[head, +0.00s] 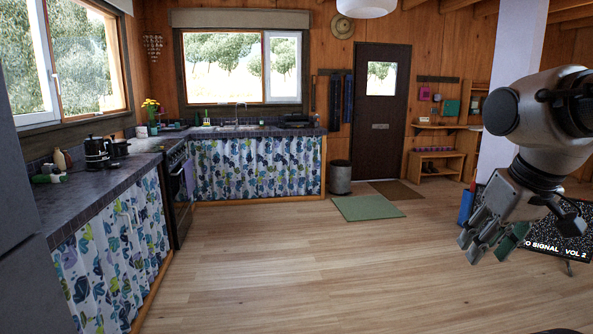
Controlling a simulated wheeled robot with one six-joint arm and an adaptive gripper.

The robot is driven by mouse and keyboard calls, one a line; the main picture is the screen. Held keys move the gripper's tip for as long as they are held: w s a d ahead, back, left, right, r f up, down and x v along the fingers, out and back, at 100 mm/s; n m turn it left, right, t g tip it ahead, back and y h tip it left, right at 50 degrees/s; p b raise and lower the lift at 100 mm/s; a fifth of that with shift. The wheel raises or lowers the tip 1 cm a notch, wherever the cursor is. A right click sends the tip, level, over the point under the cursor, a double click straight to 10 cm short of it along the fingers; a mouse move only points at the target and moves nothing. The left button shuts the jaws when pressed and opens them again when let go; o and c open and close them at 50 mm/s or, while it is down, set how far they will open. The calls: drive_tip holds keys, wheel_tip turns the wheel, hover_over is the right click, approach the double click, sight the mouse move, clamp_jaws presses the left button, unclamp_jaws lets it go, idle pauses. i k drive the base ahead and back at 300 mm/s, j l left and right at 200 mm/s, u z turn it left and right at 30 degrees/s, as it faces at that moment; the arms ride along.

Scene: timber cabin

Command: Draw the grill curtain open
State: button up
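Two patterned curtains, white with blue, green and purple shapes, hang under the dark tiled counters. One curtain (115,262) hangs under the left counter, in the near left. The other curtain (258,166) hangs under the sink counter along the back wall. Both look drawn across, and what is behind them is hidden. I cannot tell which one is the grill curtain. My gripper (488,250) hangs in the air at the right, pointing down, far from both curtains. Its fingers look apart, with nothing between them.
A dark stove (180,195) with a purple towel stands in the corner between the curtains. A bin (340,178), a green mat (367,207) and a door (382,115) are at the back. A screen (560,232) is behind my gripper. The middle wooden floor (300,260) is clear.

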sight(313, 143)
drive_tip(key=z, duration=0.1)
drive_tip(key=i, duration=6.35)
drive_tip(key=i+z, duration=0.15)
drive_tip(key=i, duration=0.4)
drive_tip(key=i+j+z, duration=0.1)
drive_tip(key=i, duration=0.45)
drive_tip(key=i+j+z, duration=0.15)
drive_tip(key=i, duration=0.4)
